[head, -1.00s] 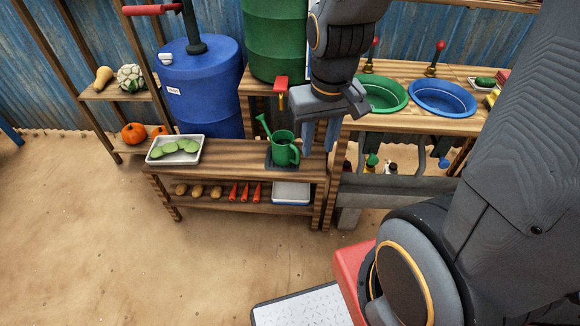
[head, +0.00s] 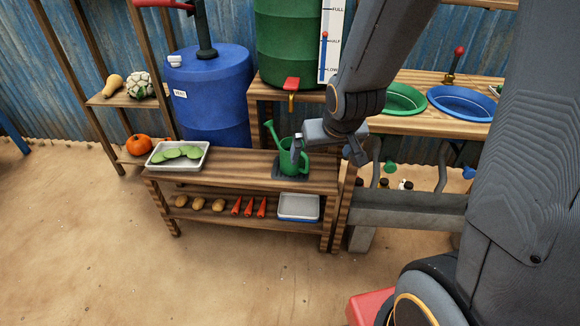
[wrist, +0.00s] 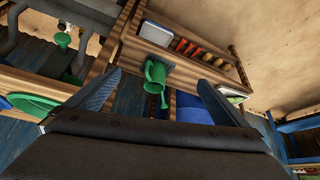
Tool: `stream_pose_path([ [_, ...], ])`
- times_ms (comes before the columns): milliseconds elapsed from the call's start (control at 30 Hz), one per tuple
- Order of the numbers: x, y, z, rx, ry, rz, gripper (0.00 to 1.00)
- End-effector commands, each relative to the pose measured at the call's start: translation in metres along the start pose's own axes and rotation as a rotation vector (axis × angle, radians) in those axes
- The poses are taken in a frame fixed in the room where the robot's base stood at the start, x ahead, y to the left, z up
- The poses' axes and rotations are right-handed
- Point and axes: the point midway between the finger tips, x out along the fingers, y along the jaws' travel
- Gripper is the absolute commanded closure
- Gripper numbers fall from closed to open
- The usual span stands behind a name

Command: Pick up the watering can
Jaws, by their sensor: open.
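A green watering can (head: 291,166) stands upright on a dark square pad at the right end of the wooden bench's top (head: 236,160). Its spout points up and to the left in the head view. My gripper (head: 322,150) is at the can's right, with a finger in front of part of the can. In the wrist view the can (wrist: 155,77) shows beyond and between the two widely spread fingers of my open gripper (wrist: 162,90). Nothing is held. Whether a finger touches the can is not clear.
A tray of sliced green vegetables (head: 178,155) sits on the bench's left end. Carrots, potatoes and a white-and-blue tray (head: 298,207) lie on the lower shelf. A red tap (head: 291,84) on the green barrel (head: 288,45) hangs above the can. Blue barrel (head: 209,95) stands behind.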

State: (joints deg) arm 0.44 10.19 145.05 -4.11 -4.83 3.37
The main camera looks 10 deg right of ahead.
Motion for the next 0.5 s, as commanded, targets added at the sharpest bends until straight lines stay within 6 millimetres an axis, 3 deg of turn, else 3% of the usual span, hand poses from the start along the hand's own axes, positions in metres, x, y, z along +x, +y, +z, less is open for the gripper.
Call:
stream_pose_path([
  [33, 0.029, 0.000, -0.001, -0.001, 0.032, 0.000, 0.00],
  [100, 0.053, 0.001, -0.009, -0.002, 0.084, 0.001, 0.00],
  [500, 0.176, 0.000, -0.045, -0.007, 0.375, -0.002, 0.00],
])
